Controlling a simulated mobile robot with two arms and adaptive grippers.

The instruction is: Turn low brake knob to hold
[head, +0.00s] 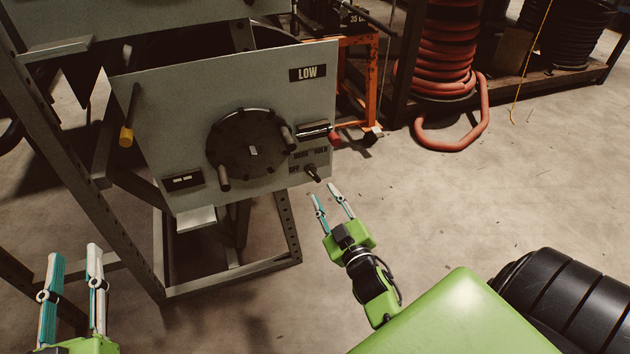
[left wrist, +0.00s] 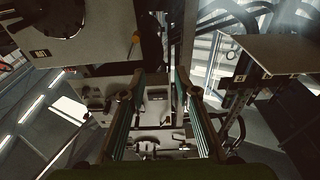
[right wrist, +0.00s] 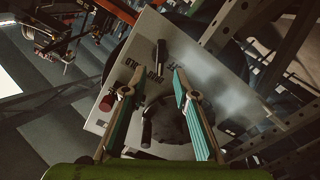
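The grey panel (head: 260,85) carries a "LOW" label (head: 308,73). The small black brake knob (head: 312,174) sticks out at its lower right corner, beside small lettering including "OFF" and what looks like "HOLD". Its exact setting is hard to read. My right gripper (head: 324,191) is open and empty, just below and right of the knob. In the right wrist view, the knob (right wrist: 162,52) shows just beyond and between the spread fingertips (right wrist: 158,70), with no contact visible. My left gripper (head: 75,252) is open and empty at the lower left, away from the panel.
A round black wheel (head: 245,148) with protruding handles is left of the knob. A red-tipped lever (head: 333,138) sits above it. A yellow-ended handle (head: 127,136) hangs at the panel's left. Coiled red hose (head: 445,60) stands behind.

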